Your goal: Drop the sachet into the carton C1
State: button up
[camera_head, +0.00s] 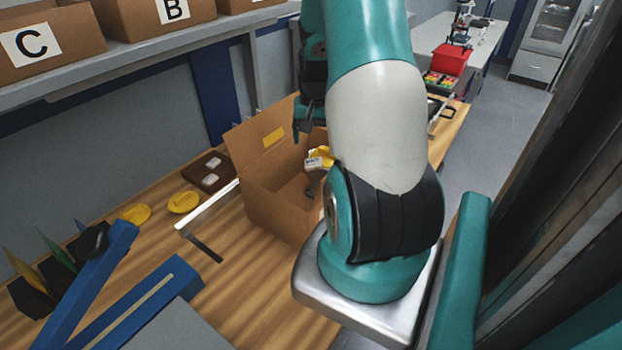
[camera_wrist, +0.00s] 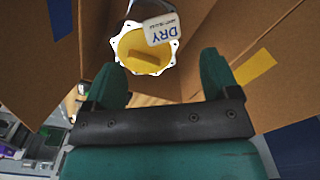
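The sachet (camera_wrist: 163,28) is a small white packet marked DRY. It shows beyond my fingertips in the wrist view, overlapping the edge of a round yellow cap (camera_wrist: 138,57). In the head view the sachet (camera_head: 313,162) appears inside the open cardboard carton (camera_head: 275,212), beside the yellow part. No C1 mark is readable on the carton; a yellow patch (camera_head: 273,137) is on its raised flap. My gripper (camera_wrist: 161,62) is open, its two fingers apart with nothing held between them. In the head view my gripper (camera_head: 304,127) is over the carton, partly hidden by my arm.
The carton stands on a wooden bench (camera_head: 240,285). Yellow caps (camera_head: 184,202) and a brown tray (camera_head: 207,172) lie to its left. Boxes marked C (camera_head: 40,45) and B (camera_head: 160,15) sit on a shelf.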

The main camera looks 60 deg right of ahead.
notch_tip(320, 180, up, 18)
jog(key=b, duration=0.3)
jog(key=shift+f, duration=0.25)
dwell(0.5)
jog(key=w+a+f+n+t+y+b, duration=0.1)
jog(key=w+a+n, duration=0.3)
jog(key=a, duration=0.8)
jog(key=w+a+f+n+b, duration=0.15)
jog(key=a+n, duration=0.35)
jog(key=a, duration=0.6)
jog(key=s+a+f+n+y, duration=0.1)
jog(key=s+a+n, duration=0.4)
jog(key=a, duration=0.5)
jog(key=s+a+f+n+g+y, duration=0.1)
jog(key=s+a+f+n+y, duration=0.1)
jog(key=s+a+n, duration=0.3)
jog(key=s+a, duration=0.3)
jog(key=a, duration=0.3)
jog(key=shift+a, duration=0.2)
jog(key=shift+w, duration=0.1)
